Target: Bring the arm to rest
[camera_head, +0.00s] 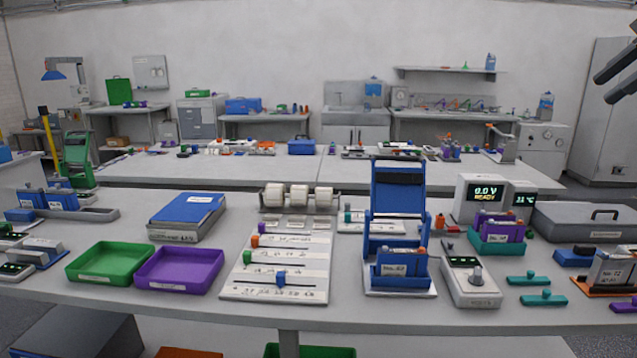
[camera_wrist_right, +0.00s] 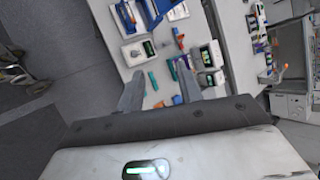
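My right gripper (camera_head: 603,88) shows at the top right edge of the head view as two dark fingers, raised well above the bench. In the right wrist view, the same gripper (camera_wrist_right: 159,84) has its two fingers spread apart with nothing between them, so it is open and empty. The bench and its devices lie beyond the fingertips, not touching them. My left gripper is not in view.
The bench (camera_head: 330,312) holds a blue cycler stand (camera_head: 398,190), a lit readout box (camera_head: 486,196), a green tray (camera_head: 110,262), a purple tray (camera_head: 180,270), a slider board (camera_head: 285,262) and a grey case (camera_head: 590,222). A grey cabinet (camera_head: 603,120) stands at the back right.

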